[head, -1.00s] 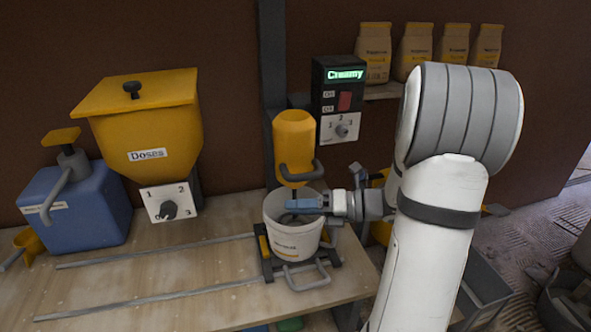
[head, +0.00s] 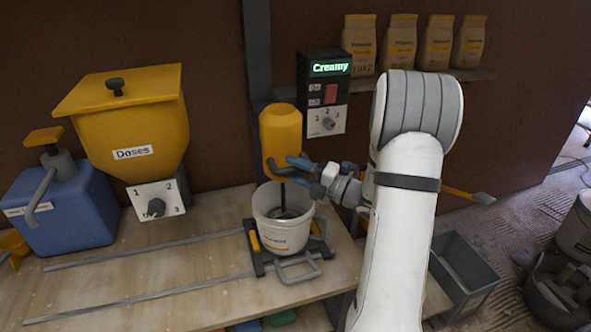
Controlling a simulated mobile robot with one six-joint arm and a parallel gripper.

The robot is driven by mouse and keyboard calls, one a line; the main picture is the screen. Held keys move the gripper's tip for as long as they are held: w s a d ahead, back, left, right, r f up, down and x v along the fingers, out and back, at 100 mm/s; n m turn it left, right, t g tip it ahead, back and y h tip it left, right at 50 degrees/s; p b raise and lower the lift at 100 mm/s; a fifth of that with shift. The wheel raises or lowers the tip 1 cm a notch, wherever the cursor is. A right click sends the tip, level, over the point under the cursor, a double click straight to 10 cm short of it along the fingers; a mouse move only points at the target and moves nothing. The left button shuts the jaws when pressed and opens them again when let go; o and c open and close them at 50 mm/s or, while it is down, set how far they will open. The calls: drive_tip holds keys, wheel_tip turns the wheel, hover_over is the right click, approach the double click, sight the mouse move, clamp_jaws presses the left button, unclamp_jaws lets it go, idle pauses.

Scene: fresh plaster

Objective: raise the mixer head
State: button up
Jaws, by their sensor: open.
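The yellow mixer head (head: 281,134) sits on a dark upright post, low over a white bucket (head: 284,236). Its dark shaft reaches down into the bucket, where grey material shows. A dark grey handle (head: 272,167) sticks out from the lower part of the head. My gripper (head: 296,168) is open, its blue fingers at the right end of this handle. I cannot tell whether the fingers touch the handle or lie around it. The control box (head: 324,95) right of the head reads "Creamy" and has a red switch and a numbered dial.
The bucket stands in a dark cradle on rails (head: 150,295) along the wooden bench (head: 90,305). A yellow "Doses" hopper (head: 130,122) and a blue pump container (head: 65,215) stand at left. Bags (head: 398,42) line a shelf at right. A grey bin (head: 465,270) sits below right.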

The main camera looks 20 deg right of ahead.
clamp_jaws()
idle(0.5)
